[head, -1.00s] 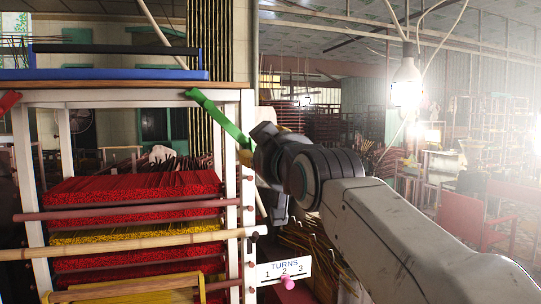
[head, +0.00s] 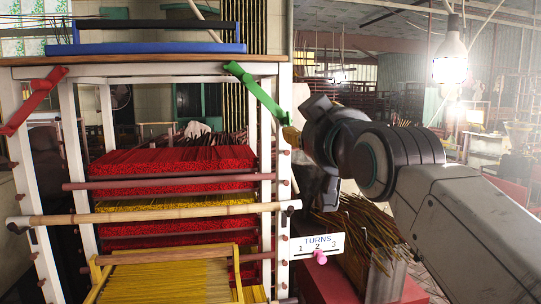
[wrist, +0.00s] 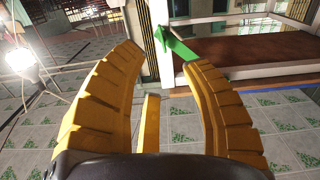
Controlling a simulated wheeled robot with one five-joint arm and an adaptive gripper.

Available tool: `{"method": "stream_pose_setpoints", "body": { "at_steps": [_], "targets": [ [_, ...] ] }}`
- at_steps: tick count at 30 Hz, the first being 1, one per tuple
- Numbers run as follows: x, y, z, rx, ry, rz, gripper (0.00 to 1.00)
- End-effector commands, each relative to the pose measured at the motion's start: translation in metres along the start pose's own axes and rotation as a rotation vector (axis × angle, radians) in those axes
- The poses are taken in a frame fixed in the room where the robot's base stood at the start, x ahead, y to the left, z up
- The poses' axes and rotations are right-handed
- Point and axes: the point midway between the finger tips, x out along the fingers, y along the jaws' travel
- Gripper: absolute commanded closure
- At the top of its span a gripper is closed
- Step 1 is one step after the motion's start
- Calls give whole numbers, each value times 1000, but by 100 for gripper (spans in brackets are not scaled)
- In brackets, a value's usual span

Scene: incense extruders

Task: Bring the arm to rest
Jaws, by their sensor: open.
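My arm reaches in from the right in the head view, with my gripper (head: 291,137) at its far end, beside the top right of a white rack frame (head: 281,85). Only a little of its yellow fingers shows there; my wrist hides the rest. In the wrist view my gripper (wrist: 162,57) has its two yellow ribbed fingers spread wide, with nothing held between them. A green strap or lever (head: 254,90) on the rack's upper right corner lies close to the fingers in the head view. It shows beyond the right fingertip in the wrist view (wrist: 175,46); contact cannot be told.
The rack holds red incense bundles (head: 178,160) and a bamboo bar (head: 150,214). A red lever (head: 34,100) is on its left post. Incense sticks (head: 362,225) stand below my arm. A lit bulb (head: 450,62) hangs at right.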

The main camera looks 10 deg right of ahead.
Motion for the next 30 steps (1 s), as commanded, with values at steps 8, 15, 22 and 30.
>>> {"method": "stream_pose_setpoints", "body": {
  "at_steps": [8,15,22,30],
  "targets": [
    [0,-8,61,60,-216,-23,58],
    [-30,-29,211,101,-650,-56,58],
    [-118,-46,330,118,-1044,-76,58],
    [-217,-55,397,114,-1297,-93,58]
  ]
}}
